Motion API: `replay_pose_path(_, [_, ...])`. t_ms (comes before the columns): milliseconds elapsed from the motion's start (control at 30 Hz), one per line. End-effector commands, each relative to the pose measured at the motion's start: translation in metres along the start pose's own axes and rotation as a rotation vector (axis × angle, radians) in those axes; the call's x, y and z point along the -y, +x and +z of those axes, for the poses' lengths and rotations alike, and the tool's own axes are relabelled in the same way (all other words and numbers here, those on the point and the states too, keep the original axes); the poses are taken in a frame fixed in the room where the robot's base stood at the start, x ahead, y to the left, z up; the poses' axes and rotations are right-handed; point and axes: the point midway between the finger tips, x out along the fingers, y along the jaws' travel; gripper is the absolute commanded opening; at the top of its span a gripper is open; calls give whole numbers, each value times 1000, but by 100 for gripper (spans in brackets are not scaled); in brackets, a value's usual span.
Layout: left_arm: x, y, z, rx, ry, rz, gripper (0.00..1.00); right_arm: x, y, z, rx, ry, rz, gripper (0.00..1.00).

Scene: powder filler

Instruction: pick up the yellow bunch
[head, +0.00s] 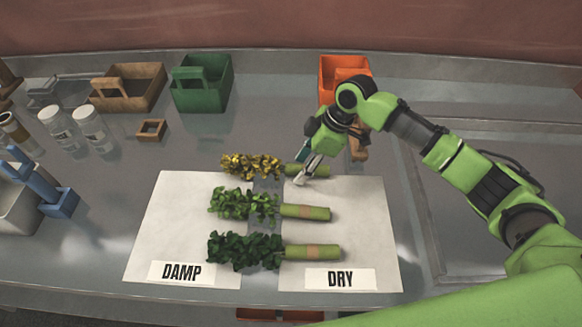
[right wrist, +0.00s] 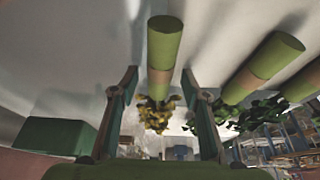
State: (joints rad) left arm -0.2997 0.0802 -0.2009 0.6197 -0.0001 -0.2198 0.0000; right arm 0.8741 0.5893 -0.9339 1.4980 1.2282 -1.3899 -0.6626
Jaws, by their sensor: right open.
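The yellow bunch (head: 249,166) lies at the back of the row in the head view, its yellow leaves to the left and its wrapped green stem to the right. My right gripper (head: 303,172) is at its stem, coming from behind. In the right wrist view the open fingers of the right gripper (right wrist: 159,76) stand on either side of the yellow bunch (right wrist: 164,50), with visible gaps to the stem. Part of the stem is hidden by the gripper in the head view. My left gripper is not in view.
A light green bunch (head: 306,212) and a dark green bunch (head: 313,252) lie in front, across the DAMP sheet (head: 160,225) and DRY sheet (head: 370,220). Green (head: 202,90), brown (head: 128,93) and orange (head: 345,66) carriers stand behind. Bottles (head: 60,127) stand left.

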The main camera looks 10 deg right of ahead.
Motion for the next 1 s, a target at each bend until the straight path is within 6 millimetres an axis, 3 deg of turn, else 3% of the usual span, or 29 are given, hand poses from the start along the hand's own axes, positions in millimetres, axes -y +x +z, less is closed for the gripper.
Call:
replay_pose_path(767, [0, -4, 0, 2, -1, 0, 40, 0, 4, 2, -1, 1, 0, 42])
replay_pose_path(933, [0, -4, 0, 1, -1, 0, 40, 0, 4, 2, 0, 1, 0, 3])
replay_pose_path(1000, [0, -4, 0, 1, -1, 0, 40, 0, 4, 2, 0, 1, 0, 3])
